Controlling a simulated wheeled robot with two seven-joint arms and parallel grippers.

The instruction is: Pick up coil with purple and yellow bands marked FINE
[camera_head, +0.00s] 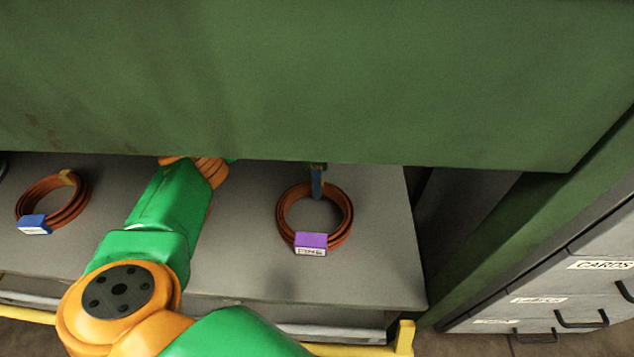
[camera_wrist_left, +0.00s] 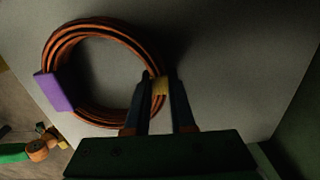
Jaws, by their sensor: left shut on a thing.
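The orange-brown coil (camera_head: 346,217) with a purple band marked FINE (camera_head: 311,243) is at the right part of the grey shelf. Most of the gripper is hidden behind the green panel in the head view. I cannot tell whether the coil touches the shelf. My right gripper is not in view.
Another coil (camera_head: 82,205) with blue and yellow bands lies at the shelf's left. A green panel (camera_head: 300,80) overhangs the shelf's back. The grey shelf (camera_head: 380,270) has a yellow rail (camera_head: 404,338) along its front. Grey labelled drawers (camera_head: 560,300) stand at right.

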